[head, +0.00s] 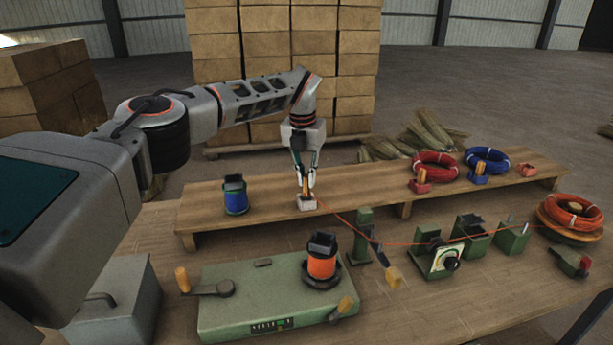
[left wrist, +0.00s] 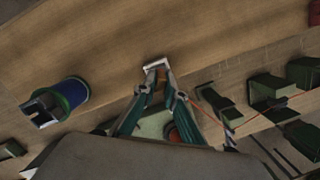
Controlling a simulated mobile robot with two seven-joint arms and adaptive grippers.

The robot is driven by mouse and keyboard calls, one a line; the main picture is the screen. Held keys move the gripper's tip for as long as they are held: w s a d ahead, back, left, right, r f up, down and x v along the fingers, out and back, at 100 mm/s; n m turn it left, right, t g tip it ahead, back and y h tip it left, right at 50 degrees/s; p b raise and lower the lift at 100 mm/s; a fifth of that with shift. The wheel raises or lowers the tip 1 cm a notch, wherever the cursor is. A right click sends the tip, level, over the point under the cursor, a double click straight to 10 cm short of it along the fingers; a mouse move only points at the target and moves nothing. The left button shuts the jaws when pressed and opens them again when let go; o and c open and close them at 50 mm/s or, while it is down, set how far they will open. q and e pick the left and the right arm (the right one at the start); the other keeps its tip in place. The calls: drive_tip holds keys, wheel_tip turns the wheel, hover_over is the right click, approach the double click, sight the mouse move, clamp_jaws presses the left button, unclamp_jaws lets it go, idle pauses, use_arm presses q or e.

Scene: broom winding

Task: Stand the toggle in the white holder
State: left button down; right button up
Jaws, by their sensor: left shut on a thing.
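The white holder (head: 306,203) stands on the raised wooden shelf, just right of the blue spool. My left gripper (head: 306,182) points down right above it, shut on the toggle (head: 307,188), a small orange-brown wooden piece. The toggle's lower end is at the holder; I cannot tell whether it is seated in it or just over it. In the left wrist view the white holder (left wrist: 157,64) shows at the fingertips, and the fingers (left wrist: 160,88) hide most of the toggle. An orange line runs from near the gripper to the right. My right gripper is not in view.
A blue spool (head: 235,196) stands left on the shelf (head: 370,190). Below are a green winder base (head: 225,315) with an orange spool (head: 322,262), a green post (head: 364,222) and several green fixtures. Red (head: 436,164) and blue (head: 487,159) coils lie at the shelf's right.

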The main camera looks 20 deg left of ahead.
use_arm(q)
drive_tip(key=shift+f, duration=0.95)
drive_tip(key=shift+f, duration=0.35)
drive_tip(key=shift+f, duration=0.1)
drive_tip(key=c, duration=2)
unclamp_jaws()
drive_tip(key=r, duration=0.4)
drive_tip(key=s+r, duration=0.1)
drive_tip(key=r, duration=0.6)
drive_tip(key=shift+s+r, duration=0.4)
